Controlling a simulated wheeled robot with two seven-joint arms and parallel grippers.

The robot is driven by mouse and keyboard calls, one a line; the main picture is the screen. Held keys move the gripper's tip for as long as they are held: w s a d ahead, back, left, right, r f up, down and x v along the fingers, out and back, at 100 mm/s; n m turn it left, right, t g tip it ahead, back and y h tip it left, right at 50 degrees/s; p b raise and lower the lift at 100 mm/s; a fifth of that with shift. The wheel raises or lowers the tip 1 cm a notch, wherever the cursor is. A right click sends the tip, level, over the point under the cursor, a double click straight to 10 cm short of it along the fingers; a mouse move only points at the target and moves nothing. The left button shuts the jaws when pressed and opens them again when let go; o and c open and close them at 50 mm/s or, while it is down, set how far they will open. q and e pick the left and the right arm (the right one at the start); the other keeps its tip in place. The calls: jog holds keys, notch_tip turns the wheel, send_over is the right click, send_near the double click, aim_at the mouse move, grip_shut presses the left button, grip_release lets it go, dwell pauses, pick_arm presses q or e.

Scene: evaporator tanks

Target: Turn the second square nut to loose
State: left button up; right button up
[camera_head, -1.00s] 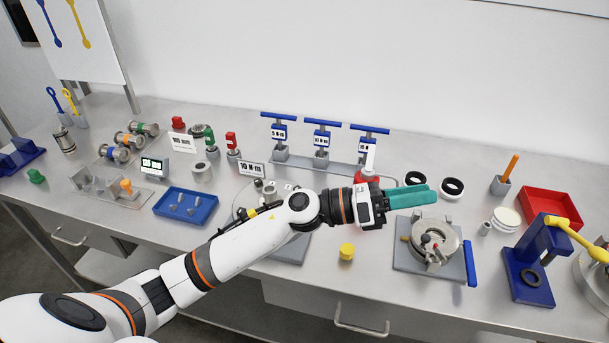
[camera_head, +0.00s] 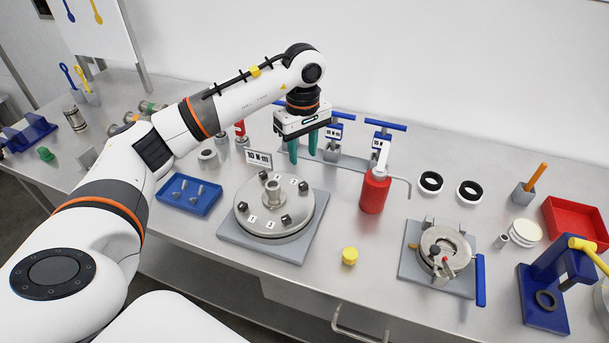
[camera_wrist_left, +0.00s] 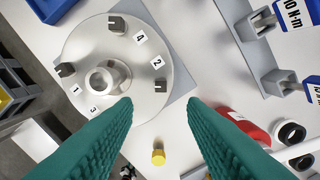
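The round metal flange (camera_head: 245,228) sits on a grey square plate, with a central pipe and several dark square nuts around it. Number labels lie beside the nuts. In the left wrist view, the nut beside label 2 (camera_wrist_left: 160,86) is right of the pipe; in the head view it appears to be the back-right nut (camera_head: 303,186). The nut beside label 4 (camera_wrist_left: 116,25) and the nut beside label 1 (camera_wrist_left: 67,69) also show. My left gripper (camera_head: 302,158) points down, open and empty, above and behind the flange. My right gripper is not in view.
Blue T-handled tools (camera_head: 384,142) stand in a rack behind the gripper. A red bottle (camera_head: 374,192) stands right of the flange, and a yellow knob (camera_head: 349,256) in front of it. A blue tray (camera_head: 178,208) lies left.

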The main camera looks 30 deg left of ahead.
aim_at(303, 184)
pick_arm(q)
notch_tip(303, 184, down, 10)
jog(key=p, duration=0.2)
jog(key=shift+r+p, duration=0.25)
jog(key=shift+p, duration=0.15)
jog(key=shift+c, duration=0.4)
grip_shut()
